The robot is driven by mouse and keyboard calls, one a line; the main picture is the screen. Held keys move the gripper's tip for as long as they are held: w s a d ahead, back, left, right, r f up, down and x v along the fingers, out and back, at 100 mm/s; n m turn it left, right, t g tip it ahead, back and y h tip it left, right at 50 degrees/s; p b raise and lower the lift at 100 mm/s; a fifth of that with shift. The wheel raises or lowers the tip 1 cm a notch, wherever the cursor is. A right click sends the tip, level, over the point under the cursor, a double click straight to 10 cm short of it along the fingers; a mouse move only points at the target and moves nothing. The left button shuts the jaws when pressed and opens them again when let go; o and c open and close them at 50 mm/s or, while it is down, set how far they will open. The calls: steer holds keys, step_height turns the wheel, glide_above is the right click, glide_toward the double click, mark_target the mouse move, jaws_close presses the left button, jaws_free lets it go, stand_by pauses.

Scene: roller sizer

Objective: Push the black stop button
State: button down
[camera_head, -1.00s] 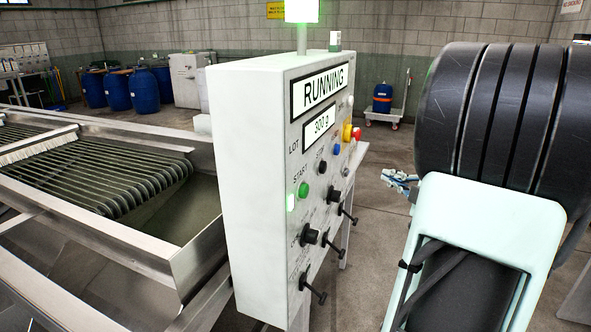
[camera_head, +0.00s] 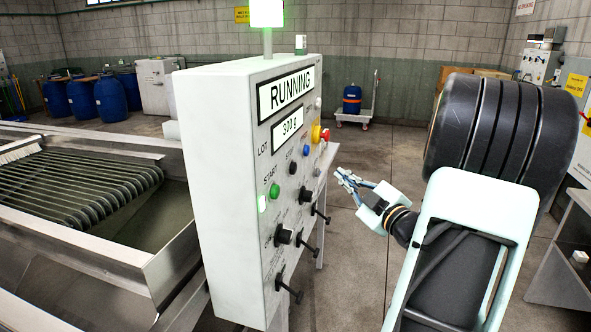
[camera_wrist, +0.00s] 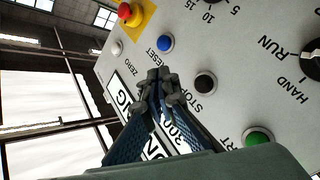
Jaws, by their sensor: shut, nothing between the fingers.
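The black stop button (camera_head: 293,168) is on the sloped face of the light grey control panel (camera_head: 218,195), between the green start button (camera_head: 275,190) and the blue reset button (camera_head: 306,150). In the wrist view the black button (camera_wrist: 205,82) sits beside the word STOP, to the right of my fingertips. My gripper (camera_head: 343,177) is to the right of the panel in the head view, apart from it. Its blue fingers are together and empty, and the fingertips (camera_wrist: 157,78) point toward the panel face in the wrist view.
A red emergency button (camera_head: 325,135) on yellow is close to the blue one. Black knobs and T-handles (camera_head: 288,290) stick out below the buttons. The display reads RUNNING (camera_head: 292,90) under a lit green lamp (camera_head: 267,12). The roller machine (camera_head: 70,200) stands left.

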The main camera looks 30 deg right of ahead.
steer(key=w+a, duration=0.5)
steer(key=w, duration=0.1)
steer(key=shift+w+a, duration=0.35)
steer(key=shift+a, duration=0.05)
stand_by(1.3)
steer(key=shift+w+a+b, duration=0.25)
steer(key=shift+w+b, duration=0.05)
steer(key=shift+b, duration=0.3)
steer(key=shift+w+a+b, duration=0.35)
steer(key=shift+w, duration=0.1)
stand_by(0.7)
steer(key=shift+s, duration=0.1)
steer(key=shift+s+d, duration=0.6)
steer(key=shift+s, duration=0.05)
steer(key=shift+s+d+b, duration=0.3)
steer(key=shift+s+d, duration=1.3)
steer(key=shift+s, duration=0.3)
